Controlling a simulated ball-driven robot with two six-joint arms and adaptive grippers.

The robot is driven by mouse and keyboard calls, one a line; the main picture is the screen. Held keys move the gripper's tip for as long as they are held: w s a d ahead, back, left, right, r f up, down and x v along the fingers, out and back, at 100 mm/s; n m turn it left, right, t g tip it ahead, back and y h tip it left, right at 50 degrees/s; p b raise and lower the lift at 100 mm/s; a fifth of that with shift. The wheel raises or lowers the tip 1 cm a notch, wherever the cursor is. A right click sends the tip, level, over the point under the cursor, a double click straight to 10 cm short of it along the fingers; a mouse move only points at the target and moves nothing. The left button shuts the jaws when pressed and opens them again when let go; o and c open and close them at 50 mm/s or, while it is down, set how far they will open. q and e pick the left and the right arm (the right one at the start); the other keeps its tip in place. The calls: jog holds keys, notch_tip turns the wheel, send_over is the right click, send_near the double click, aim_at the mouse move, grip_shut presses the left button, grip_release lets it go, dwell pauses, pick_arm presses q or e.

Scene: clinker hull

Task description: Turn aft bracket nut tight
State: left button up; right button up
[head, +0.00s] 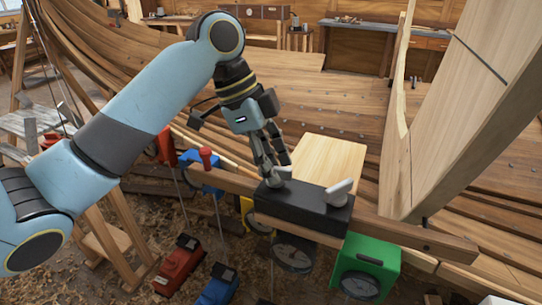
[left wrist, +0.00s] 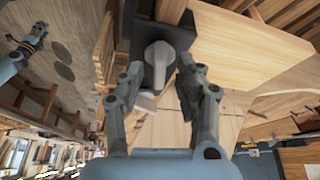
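A black bracket (head: 310,209) sits on a wooden beam and carries two grey winged nuts. My left gripper (head: 274,165) is over the left nut (head: 277,180) in the head view. In the left wrist view, the open fingers (left wrist: 162,72) stand on either side of a grey nut (left wrist: 158,57), with gaps visible beside it. The other nut (head: 339,192) stands free to the right, its wing slanting. The frames do not mark which nut is aft. A small blue arm end with a dark gripper (left wrist: 38,38), likely my right one, shows far off in the wrist view; its fingers are unclear.
A green box clamp (head: 368,268) hangs at the beam's right, beside a round dark dial (head: 293,254). A pale board (head: 328,160) lies behind the bracket. Red clamps (head: 180,266) and a blue one (head: 217,286) stand low left. A tall plank (head: 480,115) rises at right.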

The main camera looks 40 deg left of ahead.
pick_arm(q)
jog(key=v, duration=1.2)
jog(key=shift+d, duration=0.1)
